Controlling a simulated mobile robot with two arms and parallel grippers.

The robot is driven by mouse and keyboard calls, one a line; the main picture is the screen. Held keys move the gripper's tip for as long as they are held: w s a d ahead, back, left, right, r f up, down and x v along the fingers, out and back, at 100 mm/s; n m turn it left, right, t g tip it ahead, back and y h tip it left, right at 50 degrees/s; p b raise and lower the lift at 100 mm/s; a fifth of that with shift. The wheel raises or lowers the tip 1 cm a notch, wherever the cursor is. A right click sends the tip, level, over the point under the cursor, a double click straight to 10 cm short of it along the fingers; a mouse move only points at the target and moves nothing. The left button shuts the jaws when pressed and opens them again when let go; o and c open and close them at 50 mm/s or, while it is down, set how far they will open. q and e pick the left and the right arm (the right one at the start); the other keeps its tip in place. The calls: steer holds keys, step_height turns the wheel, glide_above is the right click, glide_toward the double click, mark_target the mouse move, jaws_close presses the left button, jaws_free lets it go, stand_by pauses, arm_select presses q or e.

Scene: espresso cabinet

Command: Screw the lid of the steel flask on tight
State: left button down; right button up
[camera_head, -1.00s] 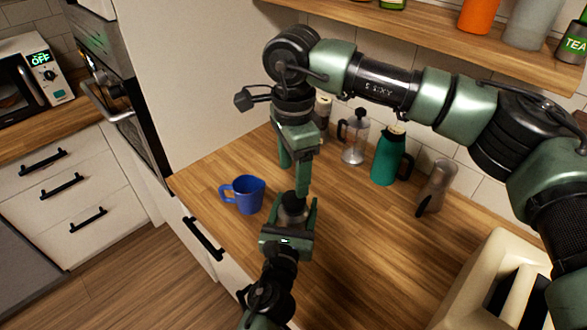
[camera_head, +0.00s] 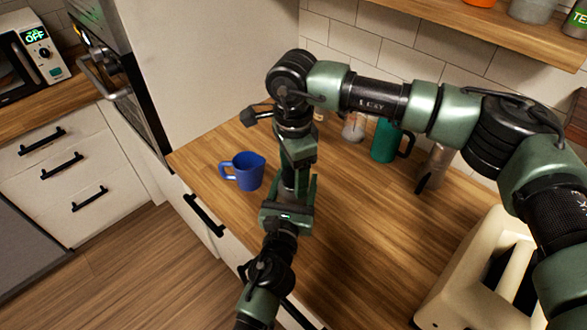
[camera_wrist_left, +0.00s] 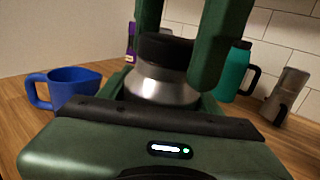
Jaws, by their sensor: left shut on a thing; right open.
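The steel flask (camera_wrist_left: 163,88) shows in the left wrist view, upright with a black lid (camera_wrist_left: 166,50) at its top. My left gripper (camera_head: 288,190) is shut on the flask from the front. My right gripper (camera_head: 297,172) points down over the flask from above and is open. In the left wrist view its two green fingers reach down on either side of the lid. Whether they touch the lid cannot be told. In the head view the flask is almost wholly hidden by the grippers.
A blue mug (camera_head: 244,171) stands close on the left. Behind stand a green jug (camera_head: 385,141), a glass and steel press (camera_head: 353,128) and a grey-brown pot (camera_head: 436,166). A cream appliance (camera_head: 480,270) is at the right. The front middle counter is clear.

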jaws_close()
steer(key=m, duration=0.6)
steer(key=shift+m, duration=0.4)
steer(key=shift+o, duration=0.5)
jaws_free()
steer(key=shift+r, duration=2.25)
